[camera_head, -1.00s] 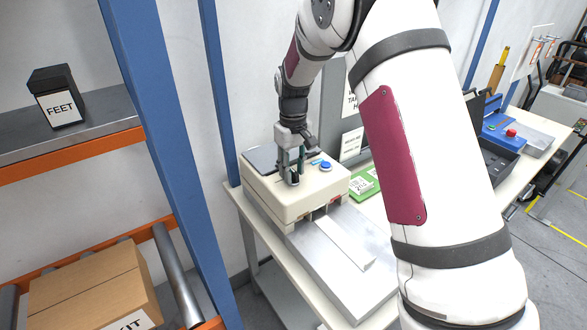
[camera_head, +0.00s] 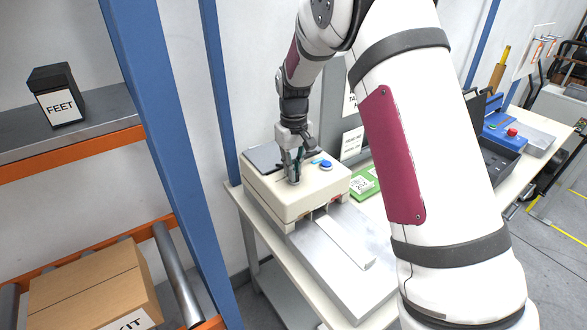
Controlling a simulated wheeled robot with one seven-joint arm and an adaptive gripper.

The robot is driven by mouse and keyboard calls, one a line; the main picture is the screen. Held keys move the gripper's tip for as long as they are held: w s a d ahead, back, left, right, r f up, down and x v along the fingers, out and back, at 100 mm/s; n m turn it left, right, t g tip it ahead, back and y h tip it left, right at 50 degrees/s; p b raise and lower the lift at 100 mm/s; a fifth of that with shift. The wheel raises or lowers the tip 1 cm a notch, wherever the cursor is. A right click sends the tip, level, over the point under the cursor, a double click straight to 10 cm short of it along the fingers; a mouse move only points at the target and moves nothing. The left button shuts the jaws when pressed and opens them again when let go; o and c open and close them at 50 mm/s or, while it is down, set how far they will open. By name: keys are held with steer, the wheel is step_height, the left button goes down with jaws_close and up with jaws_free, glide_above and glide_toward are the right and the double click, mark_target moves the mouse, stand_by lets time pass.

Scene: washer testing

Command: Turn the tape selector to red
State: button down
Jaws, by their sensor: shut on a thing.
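The tape machine is a cream box (camera_head: 305,203) on the table, with a blue button (camera_head: 326,166) on its top. My gripper (camera_head: 294,180) points down onto the top of the box, left of the blue button. Its fingers are shut on the tape selector, a small knob that they almost wholly hide. I cannot make out which way the selector points or any colour marks around it.
A grey metal slab (camera_head: 345,262) lies in front of the machine. A green item (camera_head: 364,184) with a white label lies to its right. A blue shelf post (camera_head: 165,150) stands at the left, beside a cardboard box (camera_head: 92,285). My arm hides part of the table.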

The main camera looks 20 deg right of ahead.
steer(key=m, duration=0.3)
steer(key=shift+m+b, duration=0.4)
steer(key=m, duration=0.4)
steer(key=shift+d, duration=0.1)
steer(key=shift+m, duration=0.3)
steer(key=c, duration=1.7)
jaws_free()
steer(key=shift+o, duration=0.2)
step_height(320, 180, up, 12)
